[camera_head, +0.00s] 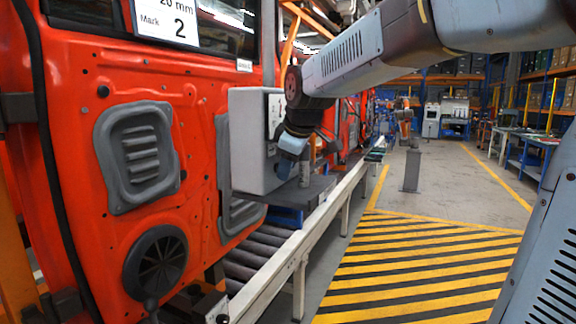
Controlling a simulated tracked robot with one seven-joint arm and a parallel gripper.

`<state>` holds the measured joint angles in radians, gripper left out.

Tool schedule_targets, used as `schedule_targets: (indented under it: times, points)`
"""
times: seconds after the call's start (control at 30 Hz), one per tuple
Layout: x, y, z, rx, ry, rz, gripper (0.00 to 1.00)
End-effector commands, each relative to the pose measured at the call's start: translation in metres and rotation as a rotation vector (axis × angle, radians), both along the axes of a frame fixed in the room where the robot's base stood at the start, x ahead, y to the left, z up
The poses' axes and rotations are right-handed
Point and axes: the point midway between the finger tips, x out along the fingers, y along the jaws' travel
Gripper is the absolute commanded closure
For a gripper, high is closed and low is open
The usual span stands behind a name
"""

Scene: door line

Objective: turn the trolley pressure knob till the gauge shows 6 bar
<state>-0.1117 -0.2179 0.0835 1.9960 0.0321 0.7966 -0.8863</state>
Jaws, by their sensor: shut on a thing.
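A light grey box (246,150) stands on the dark trolley top beside the orange door. Part of a white gauge face (275,115) shows on its right-hand side, too small and too covered by my arm to read. My gripper (284,168) is at the lower part of that same side, small in the view and partly hidden by my wrist. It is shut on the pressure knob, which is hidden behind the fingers. How far the knob is turned cannot be told.
A large orange door panel (80,190) with grey vents fills the left. A roller conveyor with a pale rail (290,255) runs below the box. Yellow-black striped floor (420,265) lies open to the right. A grey post (412,168) stands farther back.

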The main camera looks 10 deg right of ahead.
Motion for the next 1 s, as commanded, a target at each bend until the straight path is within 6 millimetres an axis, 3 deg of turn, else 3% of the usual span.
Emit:
schedule_targets:
  times: [0.17,0.6,1.0]
  points:
    - [0.0009,-0.0005,0.0004,0.015,0.019,-0.002,0.91]
    - [0.0052,-0.0041,0.0003,0.206,0.286,-0.003,0.91]
    - [0.0048,-0.0036,0.0015,0.232,0.318,0.001,0.91]
